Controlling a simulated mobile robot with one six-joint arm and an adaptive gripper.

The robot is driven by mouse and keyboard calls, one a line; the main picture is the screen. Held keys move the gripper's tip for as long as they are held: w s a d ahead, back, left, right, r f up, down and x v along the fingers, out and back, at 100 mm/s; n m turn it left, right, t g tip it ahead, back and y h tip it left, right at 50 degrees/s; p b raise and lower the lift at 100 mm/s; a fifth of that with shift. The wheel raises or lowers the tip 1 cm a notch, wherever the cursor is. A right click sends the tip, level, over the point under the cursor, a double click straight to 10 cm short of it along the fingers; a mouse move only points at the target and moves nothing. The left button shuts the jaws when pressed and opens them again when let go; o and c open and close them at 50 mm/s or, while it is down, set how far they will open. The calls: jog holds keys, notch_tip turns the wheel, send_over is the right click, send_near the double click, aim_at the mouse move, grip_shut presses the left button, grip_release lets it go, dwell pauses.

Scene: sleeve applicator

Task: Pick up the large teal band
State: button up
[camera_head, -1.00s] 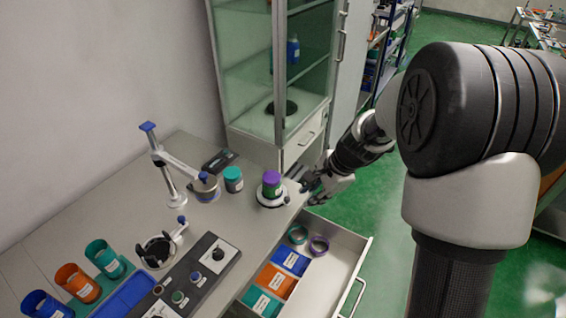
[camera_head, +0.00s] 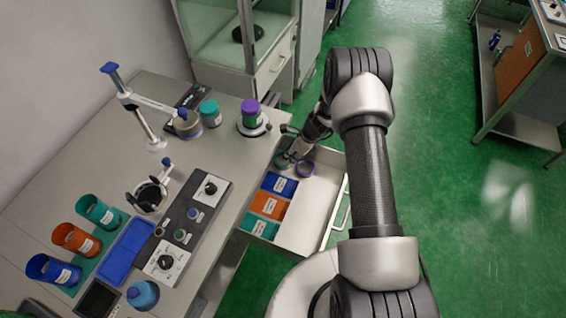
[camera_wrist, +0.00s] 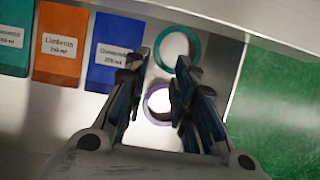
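The teal band (camera_wrist: 177,29) lies in the open drawer, just beyond my gripper's fingertips in the wrist view. It is partly hidden in the head view (camera_head: 277,163). A purple band (camera_wrist: 147,104) lies close beside it and shows between and behind my fingers. My gripper (camera_wrist: 161,57) is open and empty, pointing down into the drawer, its fingers apart and short of the teal band in the picture. I cannot tell how high above the drawer floor the fingertips are.
Blue (camera_head: 279,185), orange (camera_head: 269,205) and teal (camera_head: 259,226) labelled packets lie in the drawer (camera_head: 318,205) beside the bands. The drawer wall runs close past the teal band. A jar on a round stand (camera_head: 252,127) is on the bench above.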

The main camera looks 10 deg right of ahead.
aim_at(281, 169)
jog(key=b+x, duration=0.3)
jog(key=x, duration=0.6)
jog(key=shift+w+a+f, duration=0.1)
jog(key=shift+a+f, duration=0.1)
jog(key=shift+a, duration=0.05)
jog(key=shift+r, duration=0.1)
jog(key=c, duration=0.4)
